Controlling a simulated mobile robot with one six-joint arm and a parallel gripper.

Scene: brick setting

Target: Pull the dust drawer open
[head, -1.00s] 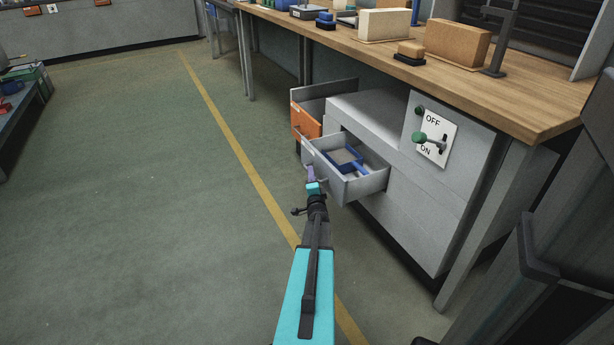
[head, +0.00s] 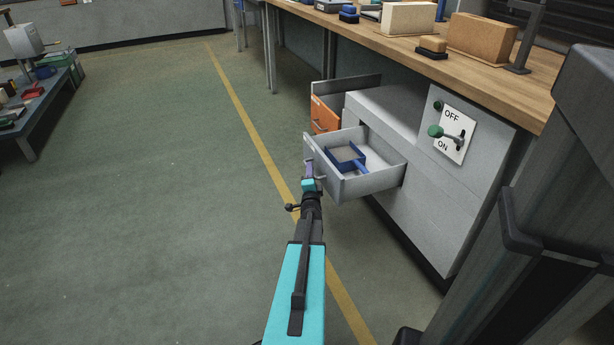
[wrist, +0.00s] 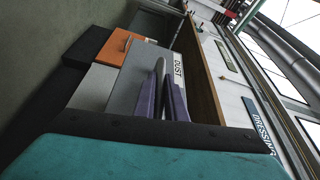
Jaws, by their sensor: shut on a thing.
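The dust drawer (head: 372,183) is a light grey drawer that stands out from the grey cabinet under the workbench. A blue dustpan-like tool (head: 347,158) lies inside it. In the wrist view the drawer front (wrist: 128,82) carries a "DUST" label (wrist: 178,68). My gripper (head: 314,178) is at the drawer front in the head view. Its purple fingers (wrist: 161,98) are shut on the bar handle (wrist: 160,72) of the drawer. The far part of the handle is partly hidden by the fingers.
An orange-fronted drawer (head: 324,115) stands partly open behind the dust drawer. A lever on an OFF/ON plate (head: 452,133) sits on the cabinet. The wooden bench top (head: 400,60) bears bricks. Green floor (head: 150,200) is clear to the left; a low shelf (head: 45,110) stands far left.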

